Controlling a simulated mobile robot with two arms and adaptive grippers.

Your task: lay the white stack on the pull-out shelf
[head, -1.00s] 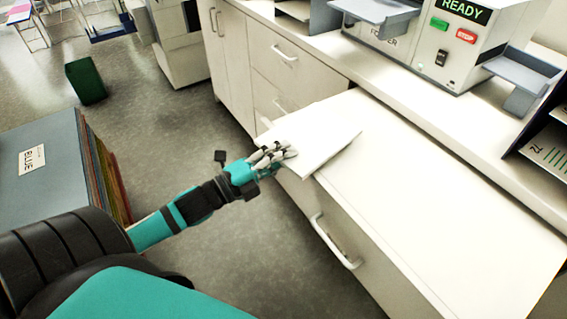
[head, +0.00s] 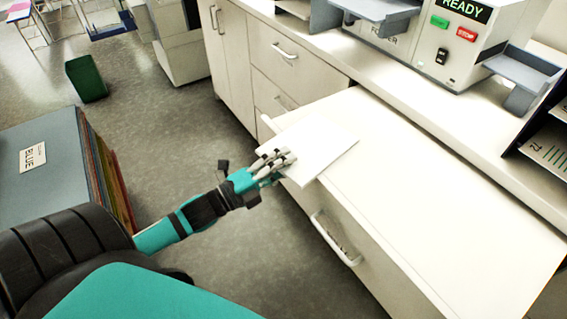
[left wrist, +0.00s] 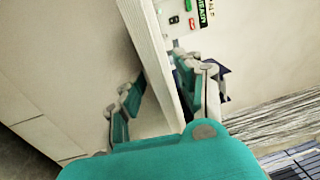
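The white stack (head: 322,144) is a thin, flat, white rectangular block. My left gripper (head: 277,163) is shut on its near left edge. In the left wrist view the stack (left wrist: 150,50) shows edge-on between the teal fingers (left wrist: 158,100), with fingers on both sides of it. The pull-out shelf (head: 430,200) is a long white surface drawn out below the counter. The far part of the stack overlaps the shelf's left end, and the gripped part juts out past the shelf's edge. I cannot tell whether the stack touches the shelf. My right gripper is not in view.
A machine with a READY sign (head: 448,35) and grey trays stands on the counter behind the shelf. White drawers with handles (head: 335,238) are below. A grey-topped stack labelled BLUE (head: 60,150) is at left, a green bin (head: 86,78) on the floor. The shelf's right part is bare.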

